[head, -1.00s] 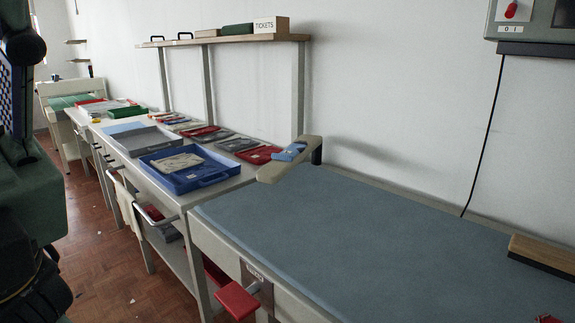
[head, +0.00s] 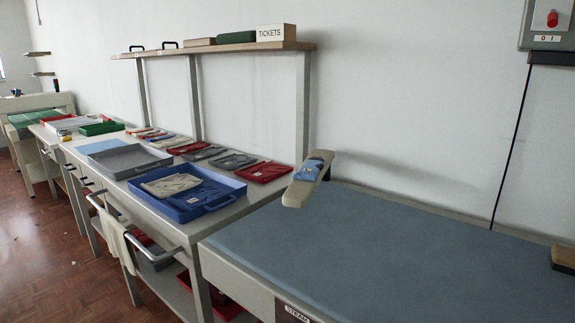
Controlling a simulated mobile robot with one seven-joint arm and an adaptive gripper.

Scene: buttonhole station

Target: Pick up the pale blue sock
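A small pale blue cloth item (head: 311,171) lies draped over the narrow padded arm board (head: 298,193) at the back left corner of the blue-grey pressing table. It has a small white mark on it. It may be the pale blue sock, but its shape is too small to tell. No other clearly sock-like pale blue thing shows. My gripper is not in view.
The pressing table (head: 380,250) is bare in its middle. A long bench (head: 165,210) on the left holds a blue tray (head: 225,201) with folded cloth, a grey tray (head: 122,160) and several folded garments. A towel (head: 118,240) hangs on its rail. A shelf (head: 225,43) stands above.

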